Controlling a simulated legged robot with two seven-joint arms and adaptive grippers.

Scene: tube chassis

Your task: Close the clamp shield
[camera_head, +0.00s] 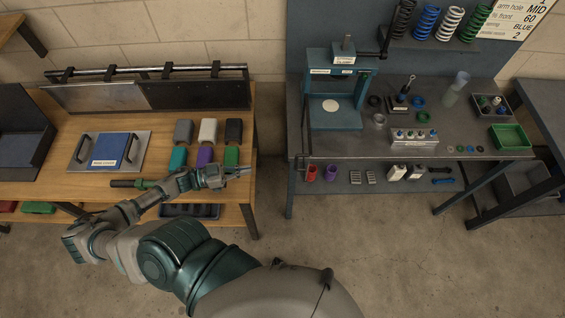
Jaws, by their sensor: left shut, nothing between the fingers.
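The spring clamp (341,58) is a blue-green press frame with a labelled top, standing at the left end of the dark metal bench. A white disc lies on its base plate (335,118). Its shield is hard to make out. A thin dark edge with a small handle (303,161) shows at the clamp's front left, and I cannot tell whether it belongs to the shield. My left gripper (240,171) is shut and empty, over the wooden bench's front right corner, left of the clamp and apart from it. My right gripper is not in view.
The wooden bench (60,185) holds a blue-covered plate (107,150) and several coloured blocks. A floor gap separates the benches. Springs (427,22) hang behind the metal bench. Bottles, rings and a green tray (510,137) stand to the right. Small items sit on the lower shelf.

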